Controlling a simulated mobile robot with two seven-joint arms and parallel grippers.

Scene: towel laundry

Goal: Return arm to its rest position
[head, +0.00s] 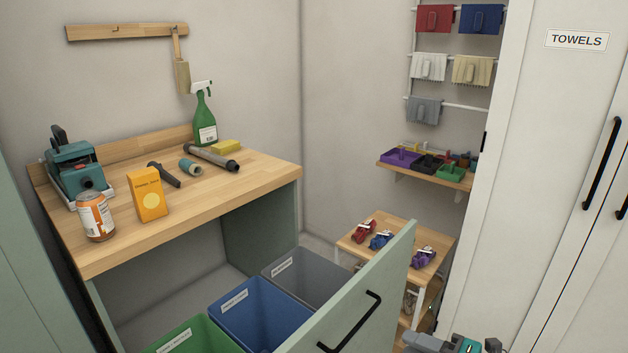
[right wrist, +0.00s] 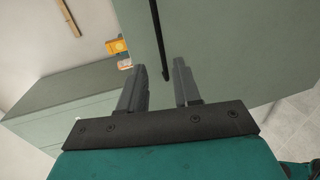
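My right gripper shows at the bottom edge of the head view (head: 425,343), in front of the pulled-out drawer and to the right of its handle. In the right wrist view its two grey fingers (right wrist: 159,68) are apart with nothing held between them. The black drawer handle (head: 350,322) also shows in the right wrist view (right wrist: 158,35), beyond the fingertips and apparently clear of them. The green drawer front (head: 385,275) stands open. My left gripper is not in view.
The drawer holds a green bin (head: 195,338), a blue bin (head: 262,310) and a grey bin (head: 315,277). A wooden worktop (head: 220,190) carries a can, box, tools and spray bottle. A small shelf unit (head: 400,238) and white towel cabinet (head: 540,150) stand to the right.

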